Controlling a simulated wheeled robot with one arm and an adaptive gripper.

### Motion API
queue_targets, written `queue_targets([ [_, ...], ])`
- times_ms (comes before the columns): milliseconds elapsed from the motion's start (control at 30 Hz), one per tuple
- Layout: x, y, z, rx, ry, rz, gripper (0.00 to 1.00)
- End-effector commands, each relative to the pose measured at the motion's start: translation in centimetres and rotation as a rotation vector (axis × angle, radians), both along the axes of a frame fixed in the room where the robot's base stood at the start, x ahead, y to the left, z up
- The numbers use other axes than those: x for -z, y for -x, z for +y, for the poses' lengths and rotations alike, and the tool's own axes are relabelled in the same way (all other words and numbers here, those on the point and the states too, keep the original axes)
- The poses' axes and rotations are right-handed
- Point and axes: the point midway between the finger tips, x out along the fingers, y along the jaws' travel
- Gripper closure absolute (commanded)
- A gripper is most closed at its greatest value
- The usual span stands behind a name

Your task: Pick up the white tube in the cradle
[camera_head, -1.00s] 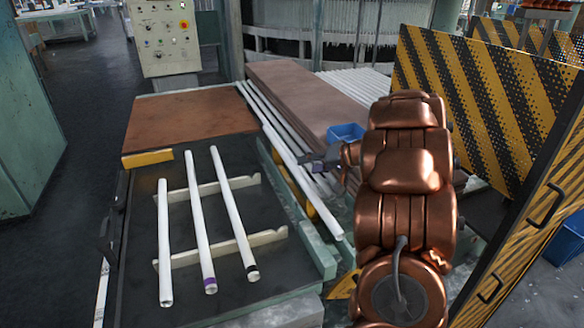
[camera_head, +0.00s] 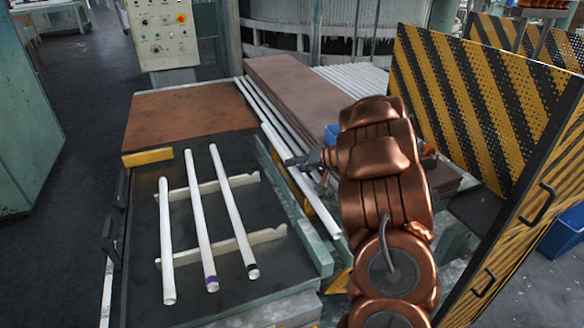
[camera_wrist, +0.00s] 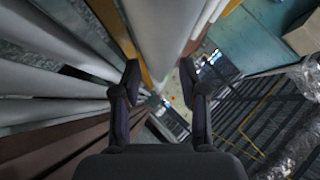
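A long white tube (camera_head: 312,193) lies along the right side of the dark table, in a channel with yellow supports. My gripper (camera_head: 292,162) is over this tube's middle in the head view, coming from the right. In the wrist view, my gripper (camera_wrist: 160,82) is open with its two dark fingers apart. The white tube (camera_wrist: 165,35) runs up the picture in line with the gap between them. I cannot tell whether the fingertips are level with the tube. Nothing is held.
Three white tubes (camera_head: 197,215) with dark, purple or plain ends lie on two notched bars (camera_head: 262,237) on the table. More pale tubes (camera_head: 262,105) lie beside a brown slab (camera_head: 300,90). A striped barrier (camera_head: 470,100) stands close on the right.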

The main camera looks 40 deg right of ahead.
Motion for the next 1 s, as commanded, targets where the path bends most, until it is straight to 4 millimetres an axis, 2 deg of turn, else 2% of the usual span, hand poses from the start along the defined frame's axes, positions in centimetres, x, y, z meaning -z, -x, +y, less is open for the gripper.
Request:
queue_targets([
  [67, 0.0, 0.0, 0.0, 0.000, 0.000, 0.000, 0.68],
  [367, 0.0, 0.0, 0.0, 0.000, 0.000, 0.000, 1.00],
  [767, -0.1, 0.0, 0.0, -0.001, 0.001, 0.000, 1.00],
  [1000, -1.7, 0.0, 0.0, 0.000, 0.001, -0.003, 1.00],
])
